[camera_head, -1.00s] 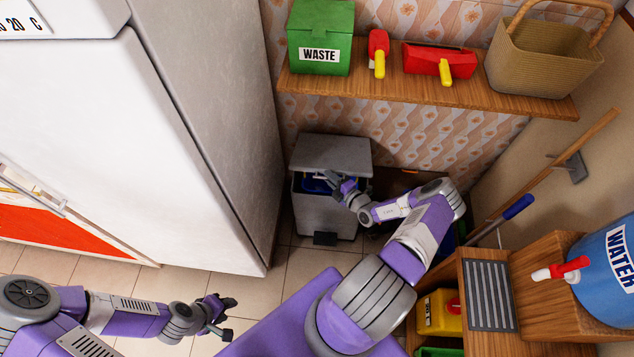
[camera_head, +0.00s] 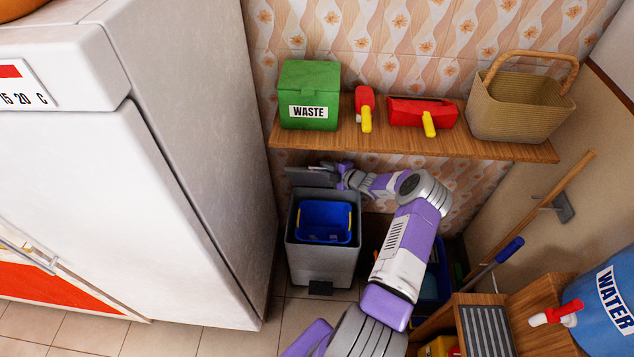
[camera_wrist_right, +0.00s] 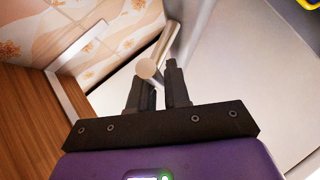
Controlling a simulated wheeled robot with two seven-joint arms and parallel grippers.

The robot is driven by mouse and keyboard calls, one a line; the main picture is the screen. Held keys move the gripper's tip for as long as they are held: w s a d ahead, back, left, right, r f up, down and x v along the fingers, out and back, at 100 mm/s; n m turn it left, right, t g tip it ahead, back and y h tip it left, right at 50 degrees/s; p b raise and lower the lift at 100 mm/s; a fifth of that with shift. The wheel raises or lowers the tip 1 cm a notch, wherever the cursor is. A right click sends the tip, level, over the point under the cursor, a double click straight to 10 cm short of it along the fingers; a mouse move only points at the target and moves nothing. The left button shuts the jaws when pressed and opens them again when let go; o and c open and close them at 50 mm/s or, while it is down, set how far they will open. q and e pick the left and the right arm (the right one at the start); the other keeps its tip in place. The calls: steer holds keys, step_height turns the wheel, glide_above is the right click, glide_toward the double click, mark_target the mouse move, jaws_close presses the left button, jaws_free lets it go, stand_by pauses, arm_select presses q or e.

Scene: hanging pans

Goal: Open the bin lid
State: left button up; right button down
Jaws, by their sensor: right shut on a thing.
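The grey bin (camera_head: 318,265) stands on the floor below the shelf, beside the fridge. Its lid (camera_head: 308,178) is raised at the back, and the blue inner bucket (camera_head: 325,222) shows in the open top. My right gripper (camera_head: 334,166) is at the raised lid, under the shelf. In the right wrist view my right gripper (camera_wrist_right: 160,72) has its fingers close together at a grey rounded bar, against a pale flat surface. The exact contact with the lid is hard to see. My left gripper is out of view.
A wooden shelf (camera_head: 420,144) just above the lid holds a green waste box (camera_head: 310,90), red tools and a basket (camera_head: 522,107). The fridge (camera_head: 205,150) stands close on the left. A blue crate (camera_head: 432,285) is at the bin's right.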

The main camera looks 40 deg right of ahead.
steer(key=shift+w+d+r, duration=0.2)
steer(key=shift+w+d, duration=0.05)
steer(key=shift+d, duration=0.1)
steer(key=c, duration=1.2)
jaws_free()
steer(key=p+v, duration=0.1)
steer(key=v, duration=0.6)
steer(key=shift+s+r, duration=0.2)
steer(key=shift+s, duration=0.05)
